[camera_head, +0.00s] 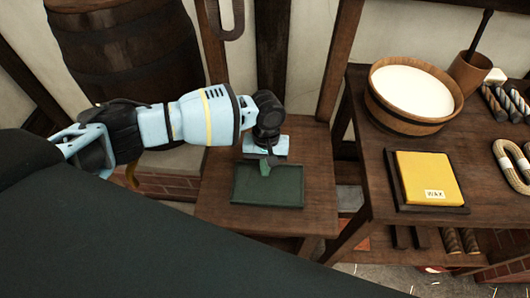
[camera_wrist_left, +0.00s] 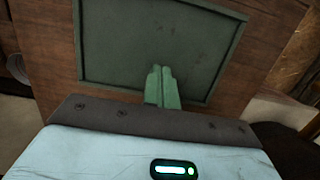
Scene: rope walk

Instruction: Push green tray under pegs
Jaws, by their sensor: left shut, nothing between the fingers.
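The green tray (camera_head: 270,190) lies flat on a small brown wooden table (camera_head: 220,215). It is dark green, shallow and empty, with a raised rim. My left gripper (camera_head: 268,163) is shut and empty, its green fingers at the tray's far edge. In the left wrist view the shut fingers (camera_wrist_left: 162,80) overlap the tray (camera_wrist_left: 205,50); I cannot tell whether they touch it. I cannot make out any pegs for certain in either view. My right gripper is not in view.
A taller table (camera_head: 470,165) at the right holds a wooden tub (camera_head: 412,125) of white stuff, a yellow wax block (camera_head: 428,175) and rope pieces (camera_head: 512,165). A large barrel (camera_head: 130,45) stands at the back left. Wooden posts rise behind the small table.

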